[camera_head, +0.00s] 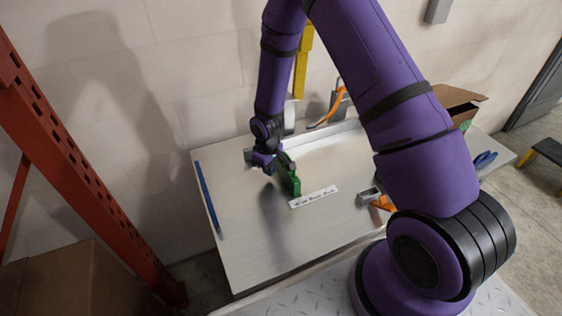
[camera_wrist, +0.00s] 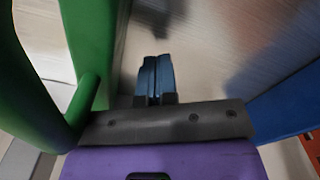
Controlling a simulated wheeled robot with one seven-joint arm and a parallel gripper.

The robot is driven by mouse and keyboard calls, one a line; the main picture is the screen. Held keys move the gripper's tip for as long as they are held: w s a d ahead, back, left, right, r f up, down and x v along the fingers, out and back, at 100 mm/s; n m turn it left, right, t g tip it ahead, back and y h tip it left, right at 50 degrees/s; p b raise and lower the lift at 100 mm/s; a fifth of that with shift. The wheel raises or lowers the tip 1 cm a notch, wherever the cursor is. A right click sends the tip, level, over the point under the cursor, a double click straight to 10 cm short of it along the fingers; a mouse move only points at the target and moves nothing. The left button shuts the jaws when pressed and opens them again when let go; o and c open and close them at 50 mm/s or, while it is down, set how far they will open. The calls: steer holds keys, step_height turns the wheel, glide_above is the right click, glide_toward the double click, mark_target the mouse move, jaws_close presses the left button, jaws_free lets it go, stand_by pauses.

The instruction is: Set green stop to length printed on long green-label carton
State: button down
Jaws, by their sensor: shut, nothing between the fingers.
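The green stop (camera_head: 289,176) stands on the metal bench, left of its middle. My gripper (camera_head: 265,166) is low over the bench, just left of the green stop. In the wrist view the blue fingertips (camera_wrist: 155,78) are together with nothing between them. Green parts (camera_wrist: 35,90) fill the left of that view, with a post-like piece close beside the gripper; I cannot tell whether they touch. The long green-label carton and its printed length cannot be made out.
A white printed strip (camera_head: 314,197) lies on the bench. A grey block (camera_head: 369,197) and orange piece (camera_head: 384,204) lie right of it. A blue bar (camera_head: 207,196) runs along the left edge. An open brown box (camera_head: 455,97) is at the right. A red upright (camera_head: 75,150) stands left.

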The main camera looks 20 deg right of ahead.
steer(key=shift+s+d, duration=0.15)
steer(key=shift+d, duration=1.6)
steer(key=shift+a, duration=1)
step_height(320, 180, up, 10)
stand_by(0.5)
